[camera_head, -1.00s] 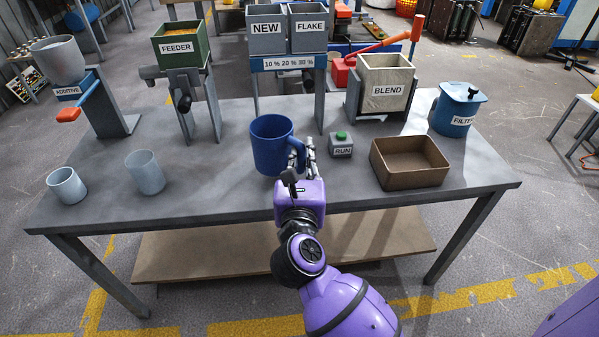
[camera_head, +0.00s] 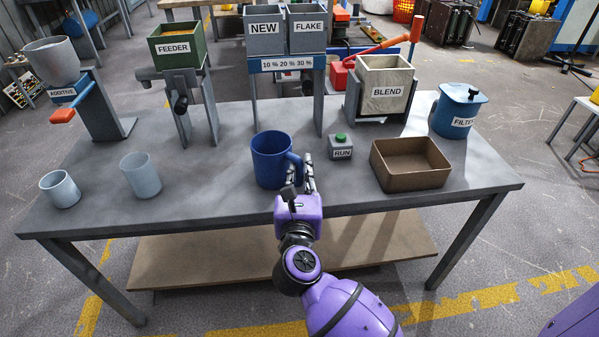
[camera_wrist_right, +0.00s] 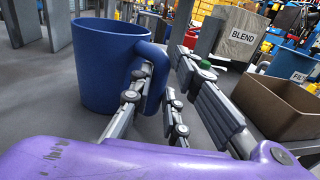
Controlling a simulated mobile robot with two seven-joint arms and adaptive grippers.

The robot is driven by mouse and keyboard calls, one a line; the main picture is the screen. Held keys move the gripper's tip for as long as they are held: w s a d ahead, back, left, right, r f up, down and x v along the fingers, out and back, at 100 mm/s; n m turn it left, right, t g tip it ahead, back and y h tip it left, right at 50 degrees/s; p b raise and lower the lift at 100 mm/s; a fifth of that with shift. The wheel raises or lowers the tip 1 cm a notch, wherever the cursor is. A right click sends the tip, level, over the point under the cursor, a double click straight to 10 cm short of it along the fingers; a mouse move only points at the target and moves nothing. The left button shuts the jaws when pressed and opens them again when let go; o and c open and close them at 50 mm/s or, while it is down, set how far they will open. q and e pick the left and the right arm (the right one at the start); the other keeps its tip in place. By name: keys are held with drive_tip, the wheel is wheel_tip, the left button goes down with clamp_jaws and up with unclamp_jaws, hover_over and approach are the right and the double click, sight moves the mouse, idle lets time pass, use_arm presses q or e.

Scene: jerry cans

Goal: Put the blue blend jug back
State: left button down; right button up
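The blue jug (camera_head: 270,160) stands upright on the grey table near its front edge, left of the RUN button. Its handle (camera_head: 296,166) faces right, toward my right gripper. My right gripper (camera_head: 301,184) is at the handle, with its fingers spread apart. In the right wrist view the jug (camera_wrist_right: 98,62) fills the upper left, and its handle (camera_wrist_right: 157,78) lies between the fingers of the gripper (camera_wrist_right: 182,92), with a visible gap on the right side. My left gripper is out of view.
The RUN button box (camera_head: 340,147) and an empty brown tray (camera_head: 411,172) are to the right. The BLEND bin (camera_head: 386,88) and FILTER container (camera_head: 458,110) stand behind. Two pale cups (camera_head: 141,175) stand at left. The table between cups and jug is clear.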

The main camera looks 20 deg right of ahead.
drive_tip(key=shift+o, duration=1.3)
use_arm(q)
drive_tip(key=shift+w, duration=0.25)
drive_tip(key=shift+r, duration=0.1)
use_arm(e)
drive_tip(key=shift+r, duration=0.1)
drive_tip(key=shift+s+a+r, duration=0.1)
drive_tip(key=shift+s+a, duration=0.05)
drive_tip(key=shift+s, duration=0.05)
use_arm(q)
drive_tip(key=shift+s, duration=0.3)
use_arm(e)
drive_tip(key=v, duration=1.1)
drive_tip(key=shift+s+a, duration=0.1)
drive_tip(key=shift+s, duration=0.15)
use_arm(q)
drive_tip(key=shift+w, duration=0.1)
use_arm(e)
drive_tip(key=shift+s, duration=0.1)
